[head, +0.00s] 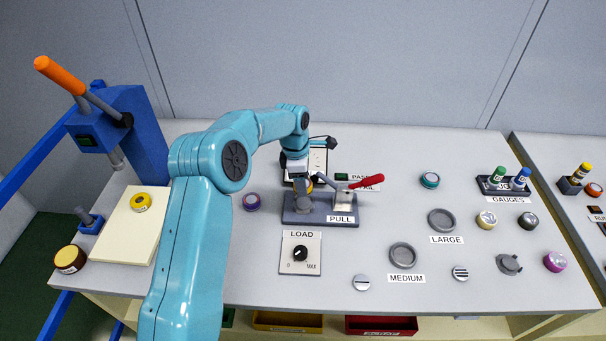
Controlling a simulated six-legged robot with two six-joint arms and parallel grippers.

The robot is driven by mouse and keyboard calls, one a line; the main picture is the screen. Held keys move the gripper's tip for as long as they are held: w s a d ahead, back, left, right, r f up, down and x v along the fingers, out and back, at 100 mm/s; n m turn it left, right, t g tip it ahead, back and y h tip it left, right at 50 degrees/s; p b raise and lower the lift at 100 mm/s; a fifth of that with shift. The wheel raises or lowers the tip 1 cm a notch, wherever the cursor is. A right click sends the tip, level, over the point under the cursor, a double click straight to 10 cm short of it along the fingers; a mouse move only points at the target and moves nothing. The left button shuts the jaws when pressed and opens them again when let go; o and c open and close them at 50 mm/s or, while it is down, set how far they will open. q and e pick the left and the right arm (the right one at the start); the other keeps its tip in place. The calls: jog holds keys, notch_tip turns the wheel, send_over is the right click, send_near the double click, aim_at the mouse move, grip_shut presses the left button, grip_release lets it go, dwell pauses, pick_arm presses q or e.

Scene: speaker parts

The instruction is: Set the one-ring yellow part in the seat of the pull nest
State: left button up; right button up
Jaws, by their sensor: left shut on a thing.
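My left gripper (304,192) is at the grey pull nest (325,219), over its left part. It is shut on a yellow part (310,185), of which only a small yellow-orange sliver shows. The gripper hides most of that part and the seat, so I cannot tell its ring count or whether it touches the seat. The nest has a red-handled lever (366,183) on its right and a PULL label in front. Another yellow part (141,202) lies on the cream board at the left. My right gripper is not in view.
A blue press (137,125) with an orange handle stands at the left. A LOAD dial panel (300,254) lies in front of the nest. Round grey trays (441,220), loose parts and a gauge stand (504,187) are at the right.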

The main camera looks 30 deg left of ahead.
pick_arm(q)
jog(key=shift+w+d+f, duration=0.1)
dwell(0.3)
jog(key=shift+f+b, duration=1.8)
jog(key=shift+f, duration=0.7)
jog(key=shift+f+b, duration=0.4)
jog(key=shift+f, duration=0.15)
jog(key=o, duration=1.5)
notch_tip(320, 180, up, 16)
jog(key=s+a, duration=0.1)
jog(key=shift+a+r, duration=0.15)
jog(key=shift+a, duration=0.2)
